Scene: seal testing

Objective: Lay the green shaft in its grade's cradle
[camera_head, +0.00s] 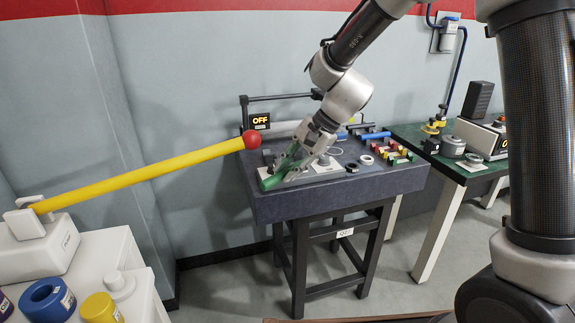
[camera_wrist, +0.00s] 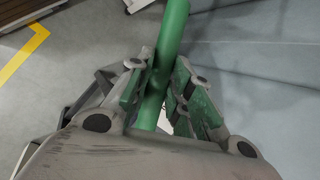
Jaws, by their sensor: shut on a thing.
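The green shaft (camera_head: 272,182) is held in my gripper (camera_head: 296,153) at the left end of the dark stone-topped table (camera_head: 330,193). It slants down to the lower left, near the table's left front edge. I cannot tell whether it touches the table. In the wrist view the shaft (camera_wrist: 172,35) runs between the two green-padded fingers of my gripper (camera_wrist: 160,90), which are shut on it. Colored blocks in red, yellow and green (camera_head: 391,152) stand at the right of the stone top. I cannot make out which part is the green grade's cradle.
A long yellow bar with a red ball end (camera_head: 150,168) reaches from a white stand at left toward the table. An "OFF" display (camera_head: 260,119) stands at the back. A blue shaft (camera_head: 376,135) lies at the back right. A green-topped table (camera_head: 455,168) stands further right.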

